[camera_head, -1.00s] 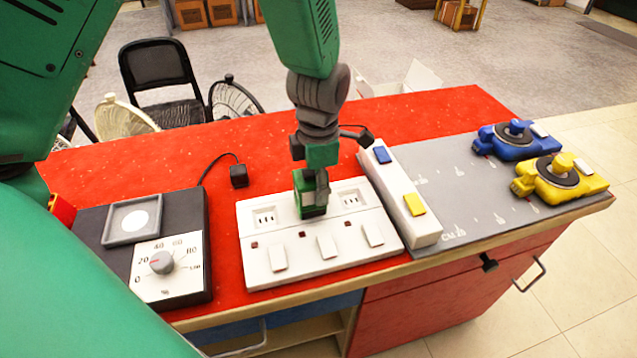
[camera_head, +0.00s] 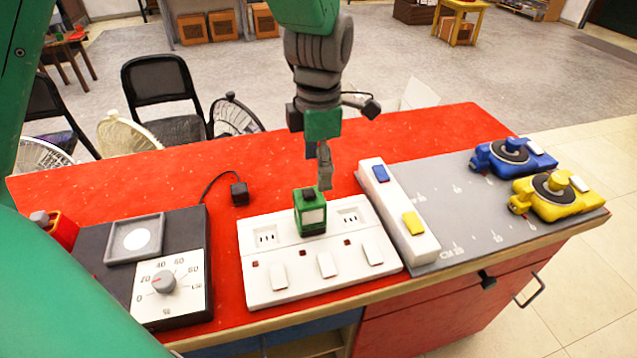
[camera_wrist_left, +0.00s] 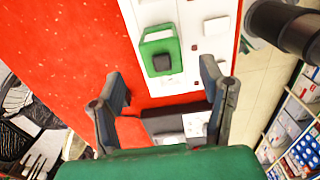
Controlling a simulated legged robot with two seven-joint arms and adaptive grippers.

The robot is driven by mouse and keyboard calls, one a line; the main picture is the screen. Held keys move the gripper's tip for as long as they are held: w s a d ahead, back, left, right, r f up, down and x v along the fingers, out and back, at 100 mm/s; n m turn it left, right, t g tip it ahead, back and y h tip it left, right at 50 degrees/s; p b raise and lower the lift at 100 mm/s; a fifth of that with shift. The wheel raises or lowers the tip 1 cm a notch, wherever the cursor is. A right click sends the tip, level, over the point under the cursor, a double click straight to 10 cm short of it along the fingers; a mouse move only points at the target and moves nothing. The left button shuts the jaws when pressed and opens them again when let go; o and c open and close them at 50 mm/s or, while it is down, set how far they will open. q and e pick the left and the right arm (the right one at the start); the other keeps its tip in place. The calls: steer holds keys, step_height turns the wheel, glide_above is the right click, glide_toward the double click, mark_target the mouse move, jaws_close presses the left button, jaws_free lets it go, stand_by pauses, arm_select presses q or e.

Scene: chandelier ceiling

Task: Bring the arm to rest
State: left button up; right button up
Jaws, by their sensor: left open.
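My left gripper (camera_head: 324,170) hangs above the red table, just behind and above a green plug block (camera_head: 311,211). The block sits upright on the middle socket of the white power panel (camera_head: 262,284). In the left wrist view my gripper (camera_wrist_left: 166,102) has its two fingers apart with nothing between them. The green block (camera_wrist_left: 161,50) stands beyond the fingertips there, apart from them. My right gripper does not show in either view.
A black dial box (camera_head: 192,225) is at the left, with a black plug (camera_head: 239,194) on a cord behind it. A white strip (camera_head: 388,205) with blue and yellow buttons stands right of the panel. Blue (camera_head: 509,157) and yellow (camera_head: 555,195) devices sit on the grey mat (camera_head: 455,238).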

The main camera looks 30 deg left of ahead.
arm_select(q)
steer(key=shift+r, duration=1.2)
